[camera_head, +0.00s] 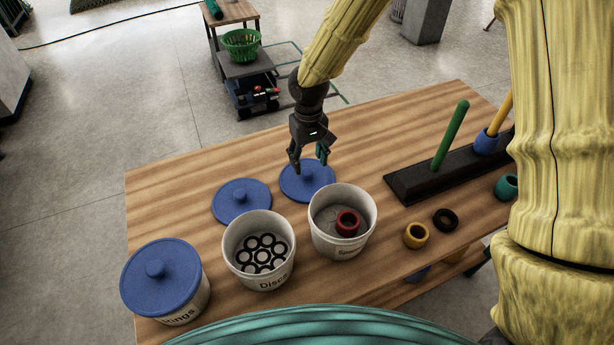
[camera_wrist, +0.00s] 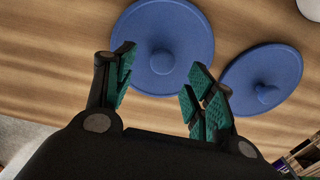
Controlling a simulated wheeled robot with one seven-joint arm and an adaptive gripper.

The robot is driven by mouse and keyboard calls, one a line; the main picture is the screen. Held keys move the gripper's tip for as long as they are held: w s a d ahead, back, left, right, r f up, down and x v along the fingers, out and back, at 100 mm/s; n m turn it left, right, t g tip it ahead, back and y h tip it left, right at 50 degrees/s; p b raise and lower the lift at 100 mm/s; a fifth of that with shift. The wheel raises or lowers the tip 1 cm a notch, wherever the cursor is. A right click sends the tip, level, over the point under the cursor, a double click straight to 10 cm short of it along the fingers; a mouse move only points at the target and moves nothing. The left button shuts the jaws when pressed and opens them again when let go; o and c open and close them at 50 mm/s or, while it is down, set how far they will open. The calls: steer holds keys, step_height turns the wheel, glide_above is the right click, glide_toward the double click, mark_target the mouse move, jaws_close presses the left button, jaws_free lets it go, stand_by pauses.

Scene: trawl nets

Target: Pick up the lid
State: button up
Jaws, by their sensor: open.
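Three blue round lids with knobs show in the head view. One lid (camera_head: 243,201) lies flat on the wooden table behind the discs bucket. Another lid (camera_head: 308,181) lies flat behind the bucket with the red ring. A third lid (camera_head: 161,277) sits on the rings bucket at the left. My gripper (camera_head: 310,168) is open and empty above the lid behind the red-ring bucket. In the wrist view my gripper (camera_wrist: 157,88) points at a lid (camera_wrist: 161,28), its knob between and beyond the fingertips. The other lid (camera_wrist: 262,80) lies to the right there.
The discs bucket (camera_head: 236,241) holds several black-and-white discs. The other open bucket (camera_head: 316,225) holds a red ring (camera_head: 347,222). A black peg rack (camera_head: 420,184) with a green peg stands at the right. Yellow (camera_head: 416,236) and black (camera_head: 445,219) rings lie nearby. The table (camera_head: 170,190) is clear at the back left.

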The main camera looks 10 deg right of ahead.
mark_target(307, 171)
steer(key=shift+f, duration=0.15)
steer(key=shift+s, duration=0.2)
steer(key=shift+s+f, duration=0.1)
steer(key=f, duration=0.2)
steer(key=f+p, duration=0.1)
steer(key=shift+w+a, duration=0.2)
steer(key=shift+w, duration=0.05)
steer(key=shift+f, duration=0.9)
steer(key=c, duration=1)
